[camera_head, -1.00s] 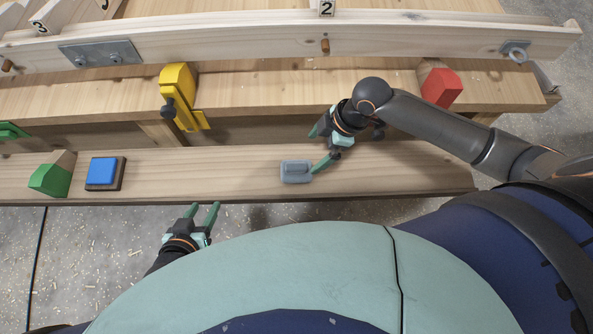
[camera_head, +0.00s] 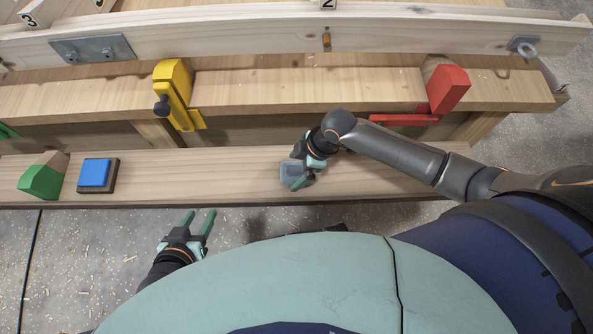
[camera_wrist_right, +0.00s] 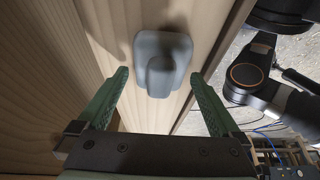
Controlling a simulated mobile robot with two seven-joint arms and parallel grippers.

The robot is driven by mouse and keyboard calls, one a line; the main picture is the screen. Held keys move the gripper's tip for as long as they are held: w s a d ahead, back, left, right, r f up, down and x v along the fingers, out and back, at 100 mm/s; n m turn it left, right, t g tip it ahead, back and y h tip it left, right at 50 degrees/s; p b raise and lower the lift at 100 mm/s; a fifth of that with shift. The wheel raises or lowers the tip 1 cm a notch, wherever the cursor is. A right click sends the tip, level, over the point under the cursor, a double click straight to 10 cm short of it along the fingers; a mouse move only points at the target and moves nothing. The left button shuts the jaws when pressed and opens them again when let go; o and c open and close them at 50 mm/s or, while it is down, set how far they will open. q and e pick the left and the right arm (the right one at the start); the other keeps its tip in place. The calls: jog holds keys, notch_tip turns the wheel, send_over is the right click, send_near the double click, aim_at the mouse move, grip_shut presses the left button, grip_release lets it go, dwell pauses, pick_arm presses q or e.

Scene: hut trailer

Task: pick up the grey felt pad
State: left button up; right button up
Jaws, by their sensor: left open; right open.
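The grey felt pad (camera_head: 287,169) is a small blue-grey block with rounded corners, lying on the front plank of the wooden bench. In the right wrist view the pad (camera_wrist_right: 172,46) shows a raised grip on top, just beyond and between the fingertips. My right gripper (camera_head: 302,178) is open above the pad and partly hides it in the head view. Its green fingers (camera_wrist_right: 160,76) stand apart on either side in the wrist view, with gaps to the pad. My left gripper (camera_head: 200,214) is open and empty, in front of the bench edge over the floor.
A blue pad on a dark base (camera_head: 95,173) and a green block (camera_head: 42,178) sit on the front plank at left. A yellow clamp (camera_head: 175,93) and a red clamp (camera_head: 447,90) are behind. The plank between blue and grey pads is clear.

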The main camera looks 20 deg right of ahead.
aim_at(297, 167)
jog(key=c, duration=1.2)
notch_tip(297, 167, up, 9)
jog(key=p, duration=0.3)
jog(key=shift+r, duration=0.55)
pick_arm(q)
jog(key=shift+d+r, duration=0.2)
jog(key=shift+r, duration=0.75)
